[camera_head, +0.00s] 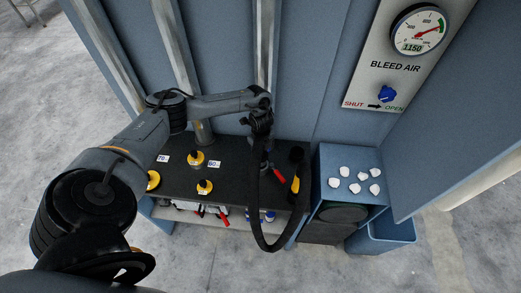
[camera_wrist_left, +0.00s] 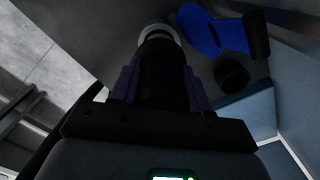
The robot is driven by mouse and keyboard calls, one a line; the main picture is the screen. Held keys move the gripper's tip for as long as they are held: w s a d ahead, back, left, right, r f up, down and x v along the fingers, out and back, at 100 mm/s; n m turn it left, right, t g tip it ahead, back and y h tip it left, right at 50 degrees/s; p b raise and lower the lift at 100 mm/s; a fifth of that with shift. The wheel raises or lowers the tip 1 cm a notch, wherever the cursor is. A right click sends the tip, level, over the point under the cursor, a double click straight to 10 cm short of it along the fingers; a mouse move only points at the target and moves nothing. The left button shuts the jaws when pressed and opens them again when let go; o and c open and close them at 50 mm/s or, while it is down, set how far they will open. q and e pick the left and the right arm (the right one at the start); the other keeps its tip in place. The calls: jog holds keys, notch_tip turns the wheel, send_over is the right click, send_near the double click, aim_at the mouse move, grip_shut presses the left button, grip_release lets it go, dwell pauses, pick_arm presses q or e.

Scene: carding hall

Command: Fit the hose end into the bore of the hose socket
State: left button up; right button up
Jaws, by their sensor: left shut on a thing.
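My left gripper (camera_head: 262,136) is at the back of the dark bench top, close to the blue wall. In the left wrist view its two purple-tinted fingers (camera_wrist_left: 161,88) are shut on the dark hose end (camera_wrist_left: 160,62). A pale ring (camera_wrist_left: 158,33) shows at the far tip of the hose end; I cannot tell whether it belongs to the hose or to something behind it. The black hose (camera_head: 252,190) hangs from the gripper in a loop past the bench front and rises on the right. I cannot make out the hose socket or its bore for certain. My right gripper is not in view.
Black-and-yellow fittings (camera_head: 196,158) and a red-handled tool (camera_head: 278,174) are on the dark bench (camera_head: 175,180). A blue stand (camera_head: 328,160) with several white pieces is at right. The gauge panel (camera_head: 380,50) has a blue knob (camera_head: 387,94). A dark round part (camera_wrist_left: 232,75) sits beside the held hose.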

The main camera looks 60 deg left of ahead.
aim_at(261, 158)
pick_arm(q)
jog(key=shift+f+b, duration=0.35)
jog(key=shift+f, duration=0.2)
jog(key=shift+f+b, duration=0.6)
jog(key=shift+f, duration=0.3)
jog(key=shift+f+b, duration=1.1)
jog(key=shift+f, duration=0.45)
jog(key=o, duration=1.4)
notch_tip(261, 158, up, 9)
jog(key=shift+r, duration=0.2)
jog(key=shift+d+r, duration=0.1)
jog(key=shift+r, duration=0.6)
